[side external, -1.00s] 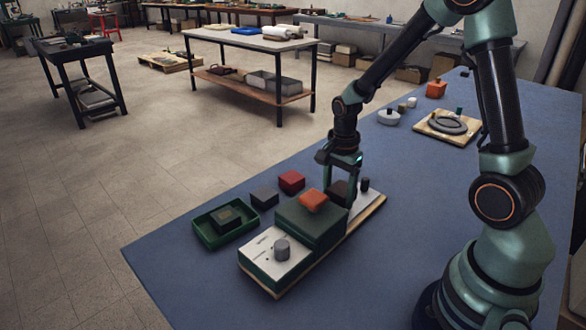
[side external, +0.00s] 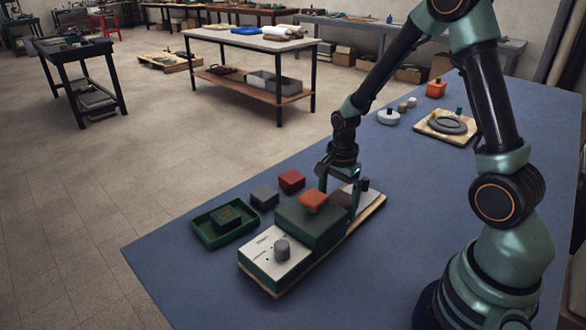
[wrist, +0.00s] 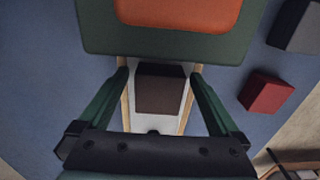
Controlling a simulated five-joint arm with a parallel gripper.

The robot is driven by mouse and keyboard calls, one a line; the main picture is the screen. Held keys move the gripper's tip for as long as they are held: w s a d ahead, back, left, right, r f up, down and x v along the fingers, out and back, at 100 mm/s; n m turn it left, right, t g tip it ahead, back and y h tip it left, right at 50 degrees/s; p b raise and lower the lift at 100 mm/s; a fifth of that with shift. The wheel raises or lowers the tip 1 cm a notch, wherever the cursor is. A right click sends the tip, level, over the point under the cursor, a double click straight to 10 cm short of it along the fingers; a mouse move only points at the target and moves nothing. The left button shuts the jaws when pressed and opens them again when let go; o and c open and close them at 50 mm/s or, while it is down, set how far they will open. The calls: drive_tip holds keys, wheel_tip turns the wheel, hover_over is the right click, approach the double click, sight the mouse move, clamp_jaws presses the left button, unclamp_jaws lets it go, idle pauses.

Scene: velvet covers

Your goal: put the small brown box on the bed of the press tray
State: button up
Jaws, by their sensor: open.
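The small brown box (wrist: 160,94) lies between the two fingers of my gripper (wrist: 159,74) in the wrist view, with a gap on either side. My gripper is open, low over the press tray (side external: 374,205), and also shows in the side view (side external: 338,194). The box appears over the tray's pale bed (wrist: 126,122); whether it touches the bed is hard to tell. In the side view the box is mostly hidden by the fingers and the green press block (side external: 300,228).
An orange pad (side external: 313,201) tops the green block, close to my gripper. A red box (side external: 291,181), a grey box (side external: 264,197) and a green tray (side external: 208,238) holding a dark block stand to the left. A short dark post (side external: 365,184) stands near the bed's right end.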

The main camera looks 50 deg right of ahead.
sight(337, 200)
drive_tip(key=shift+r, duration=0.1)
wheel_tip(337, 200, up, 12)
drive_tip(key=s+a+r+n+t, duration=0.5)
drive_tip(key=a+r+n, duration=0.3)
drive_tip(key=n, duration=1)
drive_tip(key=shift+s+r+t, duration=0.3)
drive_tip(key=shift+s+r, duration=0.45)
drive_tip(key=shift+r, duration=0.1)
